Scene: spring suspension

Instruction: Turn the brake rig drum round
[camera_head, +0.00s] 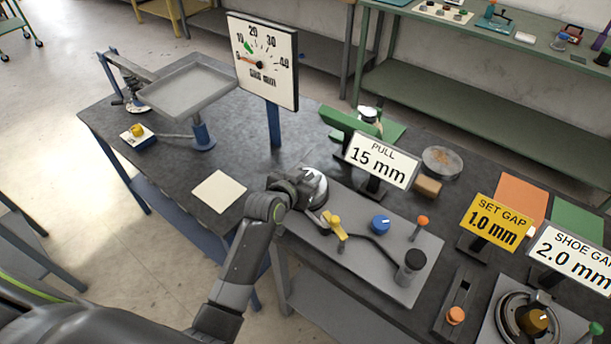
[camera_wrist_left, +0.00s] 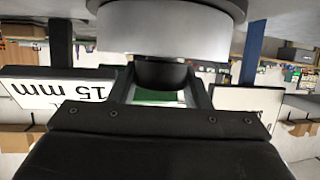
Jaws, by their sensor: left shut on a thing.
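The brake rig drum appears to be the dark round ring (camera_head: 500,318) with a brown knob (camera_head: 535,320) in its middle, at the lower right of the head view beside the "SHOE GAP 2.0 mm" sign (camera_head: 575,263). My left gripper (camera_head: 310,192) is far to its left, at a silvery round part (camera_head: 317,183) by the left end of a grey plate. In the left wrist view a big silvery cylinder (camera_wrist_left: 165,38) fills the top. A black knob (camera_wrist_left: 163,75) below it sits between my left fingers (camera_wrist_left: 163,92), which are shut on it. My right gripper is not in view.
The grey plate (camera_head: 385,285) carries a yellow lever (camera_head: 333,225), a blue knob (camera_head: 380,222) and a black post (camera_head: 411,262). The "PULL 15 mm" sign (camera_head: 382,160) and "SET GAP 1.0 mm" sign (camera_head: 495,223) stand upright. A dial (camera_head: 265,60) stands behind.

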